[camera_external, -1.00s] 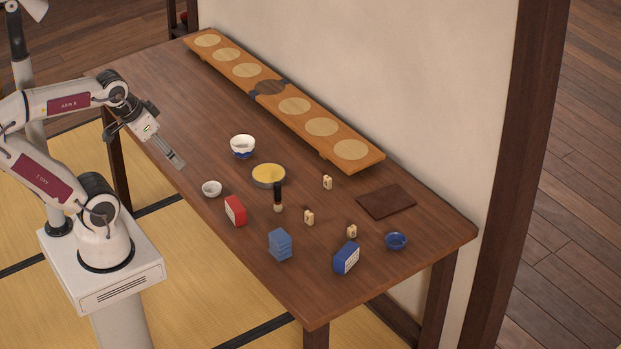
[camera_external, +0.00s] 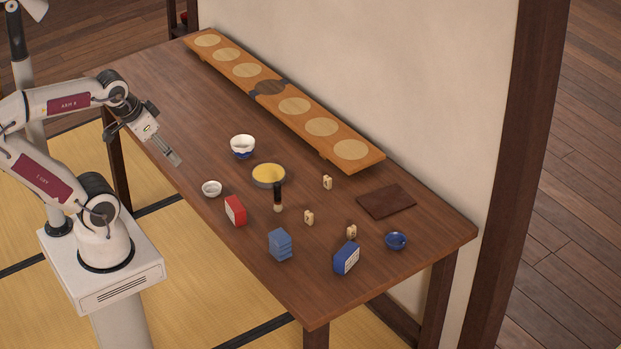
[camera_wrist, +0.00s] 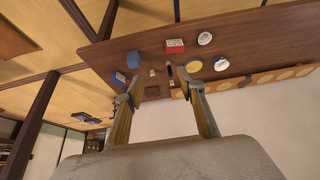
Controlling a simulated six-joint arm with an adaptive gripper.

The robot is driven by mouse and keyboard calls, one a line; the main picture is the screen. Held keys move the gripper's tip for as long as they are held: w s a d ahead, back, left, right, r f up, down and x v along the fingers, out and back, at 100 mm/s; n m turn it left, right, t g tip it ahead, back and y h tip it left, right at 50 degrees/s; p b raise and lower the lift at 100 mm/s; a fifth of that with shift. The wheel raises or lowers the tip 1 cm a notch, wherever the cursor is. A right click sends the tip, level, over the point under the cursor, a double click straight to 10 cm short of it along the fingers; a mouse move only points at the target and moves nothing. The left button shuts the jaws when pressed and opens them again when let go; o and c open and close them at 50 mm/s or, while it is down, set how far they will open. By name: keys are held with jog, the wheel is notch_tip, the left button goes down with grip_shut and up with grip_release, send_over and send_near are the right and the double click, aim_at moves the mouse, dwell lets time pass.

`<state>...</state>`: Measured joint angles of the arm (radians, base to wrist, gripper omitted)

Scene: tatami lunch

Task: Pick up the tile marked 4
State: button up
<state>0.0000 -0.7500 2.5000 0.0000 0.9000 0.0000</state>
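Three small cream tiles stand apart on the table: one at the back (camera_external: 327,182), one in the middle (camera_external: 308,217) and one nearer the front right (camera_external: 351,231). Their marks are too small to read, so I cannot tell which is the 4. A tile also shows small between my fingers in the wrist view (camera_wrist: 152,72). My gripper (camera_external: 176,161) is over the table's left part, well away from all three tiles. In the wrist view its two fingers (camera_wrist: 160,76) are spread with nothing held between them.
A red box (camera_external: 235,211), blue block (camera_external: 280,245), blue box (camera_external: 346,258) and dark brush (camera_external: 278,195) stand around the tiles. Bowls (camera_external: 242,146) (camera_external: 268,175) (camera_external: 212,188), a blue cup (camera_external: 395,241), dark mat (camera_external: 400,193) and long wooden board (camera_external: 371,159) surround them. The table's far left is clear.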

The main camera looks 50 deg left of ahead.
jog(key=shift+w, duration=0.15)
jog(key=w+d+f+n+t, duration=0.1)
jog(key=w+d, duration=0.1)
jog(key=w, duration=0.9)
jog(key=w+d+f+t+h, duration=0.1)
jog(key=w+d+f+t, duration=0.15)
jog(key=w, duration=0.85)
jog(key=w+d+f+n+t, duration=0.1)
jog(key=w+d, duration=0.2)
jog(key=w, duration=0.8)
jog(key=w+a+f+n+t+y, duration=0.1)
jog(key=w+f+y, duration=0.1)
jog(key=w+f, duration=0.5)
jog(key=w+a+f+n+t+y, duration=0.1)
jog(key=w+a+f+n+y, duration=0.1)
jog(key=w+f, duration=0.5)
jog(key=y, duration=0.3)
send_near(328, 183)
jog(key=w, duration=0.1)
jog(key=w+r, duration=0.1)
jog(key=w+a, duration=0.1)
jog(key=shift+r, duration=0.3)
jog(key=shift+s+a+f, duration=0.15)
jog(key=shift+a+f, duration=0.1)
jog(key=shift+f, duration=0.35)
jog(key=shift+x, duration=1.3)
